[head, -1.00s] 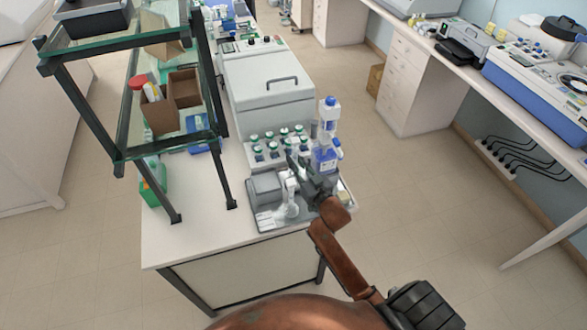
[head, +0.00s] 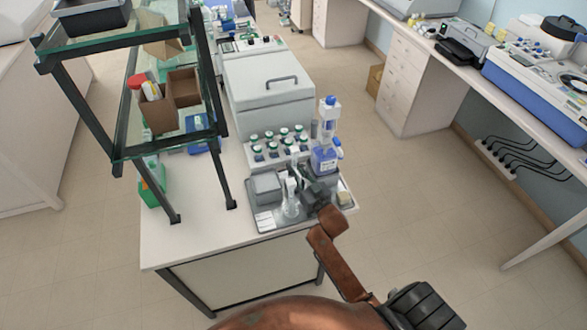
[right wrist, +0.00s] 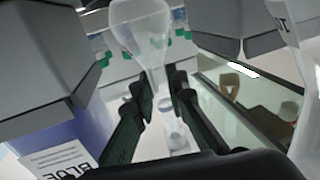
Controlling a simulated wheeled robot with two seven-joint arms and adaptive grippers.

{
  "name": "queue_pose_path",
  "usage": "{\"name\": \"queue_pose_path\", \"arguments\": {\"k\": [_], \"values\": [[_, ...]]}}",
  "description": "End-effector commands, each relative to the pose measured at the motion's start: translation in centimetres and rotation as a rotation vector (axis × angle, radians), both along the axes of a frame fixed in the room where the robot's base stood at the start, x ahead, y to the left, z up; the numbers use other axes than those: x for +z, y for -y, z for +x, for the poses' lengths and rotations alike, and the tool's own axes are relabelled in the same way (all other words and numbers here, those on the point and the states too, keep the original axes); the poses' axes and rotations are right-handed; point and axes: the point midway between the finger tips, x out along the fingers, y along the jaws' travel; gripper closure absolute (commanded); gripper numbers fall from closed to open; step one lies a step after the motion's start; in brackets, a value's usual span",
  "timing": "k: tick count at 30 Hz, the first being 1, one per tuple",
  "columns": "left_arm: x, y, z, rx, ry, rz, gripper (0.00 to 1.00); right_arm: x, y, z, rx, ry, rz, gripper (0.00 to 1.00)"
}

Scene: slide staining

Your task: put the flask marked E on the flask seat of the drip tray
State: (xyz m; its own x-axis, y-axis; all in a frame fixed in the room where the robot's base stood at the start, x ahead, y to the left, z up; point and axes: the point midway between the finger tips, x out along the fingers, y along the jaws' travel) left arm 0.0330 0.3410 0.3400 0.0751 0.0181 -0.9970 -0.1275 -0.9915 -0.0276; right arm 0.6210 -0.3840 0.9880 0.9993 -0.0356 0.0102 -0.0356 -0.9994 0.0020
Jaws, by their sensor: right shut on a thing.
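A clear glass flask (head: 290,207) shows at the front of the grey drip tray (head: 262,224) in the head view. My right gripper (head: 301,180) is beside its upper part. In the right wrist view my right gripper (right wrist: 160,105) is shut on the narrow part of a clear flask (right wrist: 140,25), whose wide part shows beyond the fingers. The letter E is not readable. I cannot tell whether the flask touches the tray, and I cannot make out the flask seat. My left gripper is not in view.
A blue-labelled bottle (head: 324,158) stands close behind my right gripper. A rack of green-capped vials (head: 275,150) is behind the tray, before a white machine (head: 270,95). A glass-shelved frame (head: 219,160) stands left. The bench (head: 190,240) is clear front left.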

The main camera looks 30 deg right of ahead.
Motion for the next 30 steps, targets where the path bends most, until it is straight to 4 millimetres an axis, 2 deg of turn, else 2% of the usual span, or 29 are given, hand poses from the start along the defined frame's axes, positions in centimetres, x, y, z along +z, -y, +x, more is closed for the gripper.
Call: {"name": "queue_pose_path", "arguments": {"k": [1, 2, 9, 17, 22, 30], "values": [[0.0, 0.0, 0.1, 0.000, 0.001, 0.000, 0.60, -0.8, 0.0, -0.1, -0.001, -0.015, 0.004, 1.00], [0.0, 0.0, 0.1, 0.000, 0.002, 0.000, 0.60, -0.9, 0.0, -0.2, -0.001, -0.017, 0.005, 0.86], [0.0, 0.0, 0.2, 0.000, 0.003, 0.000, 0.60, -1.3, 0.0, -0.2, -0.002, -0.023, 0.006, 0.70], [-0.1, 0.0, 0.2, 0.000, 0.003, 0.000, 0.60, -1.5, 0.0, -0.3, -0.002, -0.027, 0.008, 0.70], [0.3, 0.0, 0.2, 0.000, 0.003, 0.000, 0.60, -0.1, 0.0, -0.3, -0.002, -0.024, 0.007, 0.70], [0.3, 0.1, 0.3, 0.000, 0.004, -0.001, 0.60, 0.1, -0.2, -5.8, -0.002, -0.020, 0.007, 0.70]]}}
